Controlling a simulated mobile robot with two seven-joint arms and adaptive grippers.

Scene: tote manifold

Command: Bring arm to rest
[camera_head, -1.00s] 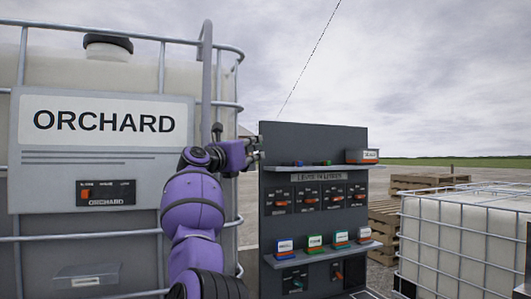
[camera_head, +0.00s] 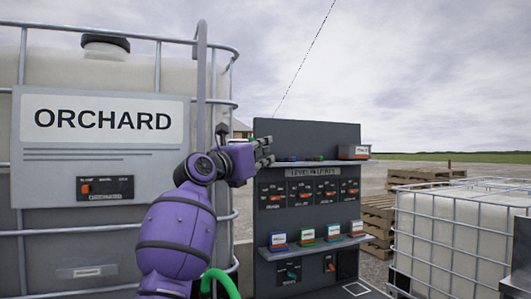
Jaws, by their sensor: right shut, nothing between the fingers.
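A large tote labelled ORCHARD (camera_head: 104,121) stands close on the left. The grey panel (camera_head: 305,135) carries a row of orange switches and a shelf (camera_head: 318,246) with several coloured boxes. Another caged tote (camera_head: 450,235) and wooden pallets (camera_head: 377,215) are at right. Open ground lies behind.

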